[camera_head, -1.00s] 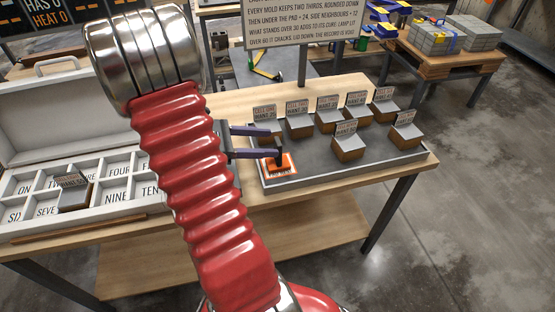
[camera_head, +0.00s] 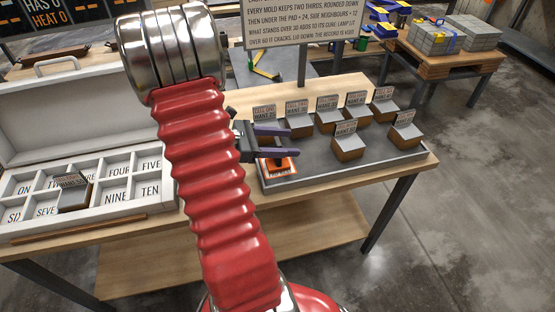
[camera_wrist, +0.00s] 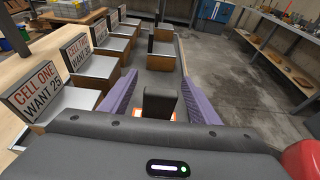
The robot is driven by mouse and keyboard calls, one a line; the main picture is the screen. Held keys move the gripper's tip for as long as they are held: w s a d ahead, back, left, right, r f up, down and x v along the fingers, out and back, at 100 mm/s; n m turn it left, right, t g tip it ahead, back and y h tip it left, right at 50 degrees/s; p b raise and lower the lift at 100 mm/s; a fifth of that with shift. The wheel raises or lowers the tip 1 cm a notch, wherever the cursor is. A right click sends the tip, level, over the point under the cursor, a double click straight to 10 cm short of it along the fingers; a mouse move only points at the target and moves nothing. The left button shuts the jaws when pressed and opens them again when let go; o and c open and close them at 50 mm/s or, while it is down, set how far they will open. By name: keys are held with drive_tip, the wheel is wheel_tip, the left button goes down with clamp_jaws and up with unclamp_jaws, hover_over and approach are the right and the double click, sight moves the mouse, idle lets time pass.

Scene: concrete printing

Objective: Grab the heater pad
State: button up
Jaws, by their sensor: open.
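The heater pad (camera_head: 281,169) is a small orange block with a dark upright handle. It rests at the front left corner of the grey tray (camera_head: 375,166). My gripper (camera_head: 287,142) is open, its two purple fingers level with the handle and above the orange base. In the wrist view the dark handle (camera_wrist: 160,104) stands between the open fingers (camera_wrist: 158,100), with a gap on each side. The orange base shows only as a thin strip under it. In the head view the fingers hide most of the handle.
Several mold blocks with labels, such as cell one (camera_wrist: 62,105), stand on the tray behind and right of the pad. A white case (camera_head: 112,204) with numbered compartments lies at left, holding one labelled block (camera_head: 74,192). A sign (camera_head: 302,25) stands behind.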

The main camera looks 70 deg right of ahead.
drive_tip(key=shift+x, duration=0.85)
drive_tip(key=shift+c, duration=0.3)
clamp_jaws()
drive_tip(key=shift+w, duration=0.1)
idle(0.4)
